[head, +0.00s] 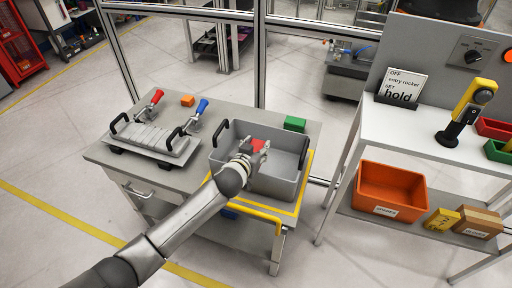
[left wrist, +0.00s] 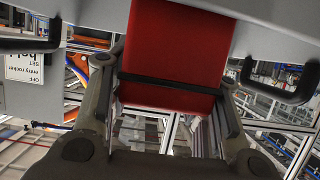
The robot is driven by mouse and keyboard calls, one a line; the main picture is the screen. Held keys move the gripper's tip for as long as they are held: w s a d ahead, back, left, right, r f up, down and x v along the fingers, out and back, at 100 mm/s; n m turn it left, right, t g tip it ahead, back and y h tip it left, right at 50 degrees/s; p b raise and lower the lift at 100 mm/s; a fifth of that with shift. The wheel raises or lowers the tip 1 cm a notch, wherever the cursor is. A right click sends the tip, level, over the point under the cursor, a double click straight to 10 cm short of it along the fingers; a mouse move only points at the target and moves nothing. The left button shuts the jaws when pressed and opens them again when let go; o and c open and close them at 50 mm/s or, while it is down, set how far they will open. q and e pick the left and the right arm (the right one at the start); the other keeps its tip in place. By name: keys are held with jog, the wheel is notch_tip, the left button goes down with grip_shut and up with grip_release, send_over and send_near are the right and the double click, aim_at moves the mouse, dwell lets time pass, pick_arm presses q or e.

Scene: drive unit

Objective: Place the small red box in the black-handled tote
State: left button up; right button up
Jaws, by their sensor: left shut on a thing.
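The small red box (head: 258,145) is between the fingers of my left gripper (head: 259,154), over the grey tote. In the left wrist view the red box (left wrist: 173,55) fills the space between the two fingers (left wrist: 165,115), and the gripper is shut on it. The grey tote (head: 285,182) with black handles stands on the right part of the workbench. The gripper and box appear within its opening; how high above its floor is hard to tell. My right gripper is not in view.
A green box (head: 294,123) sits behind the tote, and an orange block (head: 187,101) lies at the back left. A fixture (head: 155,140) with red and blue clamp levers stands left of the tote. A shelf unit (head: 430,150) with an orange bin (head: 390,190) stands at the right.

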pick_arm(q)
jog(key=o, duration=1.2)
jog(key=shift+r, duration=0.2)
jog(key=shift+r+p, duration=0.25)
jog(key=shift+p, duration=0.1)
jog(key=shift+r+p, duration=0.4)
jog(key=shift+r, duration=0.15)
jog(key=v, duration=0.8)
jog(key=b+v, duration=0.1)
jog(key=v, duration=0.2)
jog(key=shift+s+a+f, duration=0.1)
jog(key=shift+s, duration=0.4)
jog(key=shift+f, duration=0.1)
